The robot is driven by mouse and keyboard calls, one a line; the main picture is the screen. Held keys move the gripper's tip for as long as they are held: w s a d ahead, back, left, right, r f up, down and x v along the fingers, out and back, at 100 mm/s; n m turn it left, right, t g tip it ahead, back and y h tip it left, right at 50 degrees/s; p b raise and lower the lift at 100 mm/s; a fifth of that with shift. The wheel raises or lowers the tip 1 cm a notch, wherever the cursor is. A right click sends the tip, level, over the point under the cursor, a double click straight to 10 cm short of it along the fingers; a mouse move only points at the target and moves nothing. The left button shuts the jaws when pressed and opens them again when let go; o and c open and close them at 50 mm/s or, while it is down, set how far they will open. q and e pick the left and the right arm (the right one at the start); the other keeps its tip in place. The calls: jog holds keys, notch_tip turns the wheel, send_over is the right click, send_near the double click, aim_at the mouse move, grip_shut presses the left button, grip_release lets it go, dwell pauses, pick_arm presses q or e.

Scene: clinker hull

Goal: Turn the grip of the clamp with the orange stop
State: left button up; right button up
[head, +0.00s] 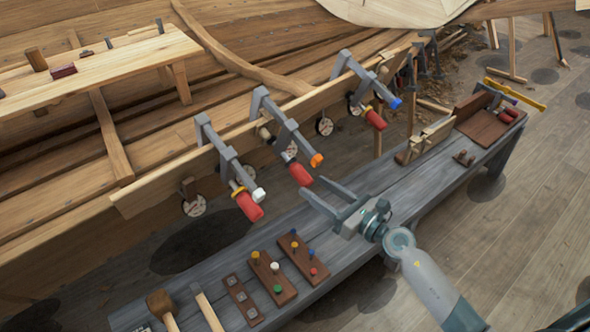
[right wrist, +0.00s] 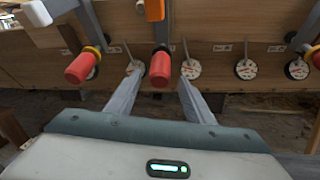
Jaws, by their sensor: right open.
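The clamp with the orange stop (head: 316,160) is the middle of three grey clamps on the plank edge. Its red grip (head: 300,173) hangs below the plank, pointing out toward the bench. In the right wrist view the orange stop (right wrist: 154,10) is at the top, with the red grip (right wrist: 160,68) below it. My right gripper (head: 312,187) is open, its fingertips close to the end of this grip. In the right wrist view the grip lies between the two fingers in the picture; I cannot tell whether they reach around it. My left gripper is not in view.
A clamp with a white stop (head: 258,195) is to the left, and one with a blue stop (head: 395,103) to the right; both have red grips. Round dials (right wrist: 191,68) line the planking. The grey bench (head: 340,262) below carries peg boards, a mallet (head: 161,305) and other tools.

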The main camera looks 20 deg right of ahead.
aim_at(295, 174)
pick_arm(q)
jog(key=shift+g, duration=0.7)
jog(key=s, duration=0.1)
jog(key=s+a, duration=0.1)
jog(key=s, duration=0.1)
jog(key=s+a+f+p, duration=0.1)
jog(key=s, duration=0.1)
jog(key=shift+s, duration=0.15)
pick_arm(e)
jog(key=x, duration=0.8)
jog(key=shift+w+a, duration=0.15)
jog(key=shift+w, duration=0.15)
jog(key=c, duration=1)
